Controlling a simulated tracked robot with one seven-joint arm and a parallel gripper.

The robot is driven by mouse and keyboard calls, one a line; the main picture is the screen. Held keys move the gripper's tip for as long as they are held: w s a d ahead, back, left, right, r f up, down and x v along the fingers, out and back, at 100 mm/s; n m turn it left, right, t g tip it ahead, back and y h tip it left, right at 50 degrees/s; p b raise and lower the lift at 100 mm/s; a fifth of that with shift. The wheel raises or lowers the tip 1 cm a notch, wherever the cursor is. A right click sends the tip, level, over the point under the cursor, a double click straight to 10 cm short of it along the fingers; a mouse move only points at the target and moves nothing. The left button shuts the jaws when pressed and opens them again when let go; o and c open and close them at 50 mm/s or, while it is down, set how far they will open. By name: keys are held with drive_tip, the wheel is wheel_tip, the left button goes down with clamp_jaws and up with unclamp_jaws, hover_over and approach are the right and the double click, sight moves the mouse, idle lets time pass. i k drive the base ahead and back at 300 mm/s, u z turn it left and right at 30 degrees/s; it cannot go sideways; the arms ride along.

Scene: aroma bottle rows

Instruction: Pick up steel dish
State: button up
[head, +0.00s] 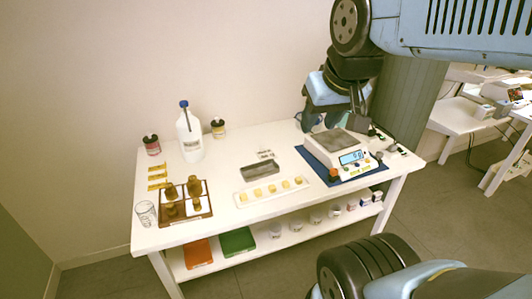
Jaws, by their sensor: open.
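A grey rectangular steel dish (260,171) with a low rim lies on the white table, near its middle. It looks empty. My gripper (335,121) is at the back right of the table, pointing down just behind and above the white scale (342,158). Its jaws are open, and I see nothing held between them. It is apart from the dish, to its right and higher in the picture. The scale has a flat grey pan (337,141) on top and a lit display.
The scale stands on a blue mat (311,167). In front of the dish is a white tray (270,194) with several yellow pieces. To the left are a white bottle (189,138), a wooden rack (187,212) with brown bottles, and a glass (146,214). Jars stand at the back.

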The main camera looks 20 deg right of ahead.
sight(253, 172)
drive_tip(key=z, duration=0.25)
drive_tip(key=i, duration=0.65)
drive_tip(key=z, duration=0.5)
drive_tip(key=k, duration=0.55)
drive_tip(key=z, duration=0.25)
drive_tip(key=i, duration=0.55)
drive_tip(key=u, duration=0.15)
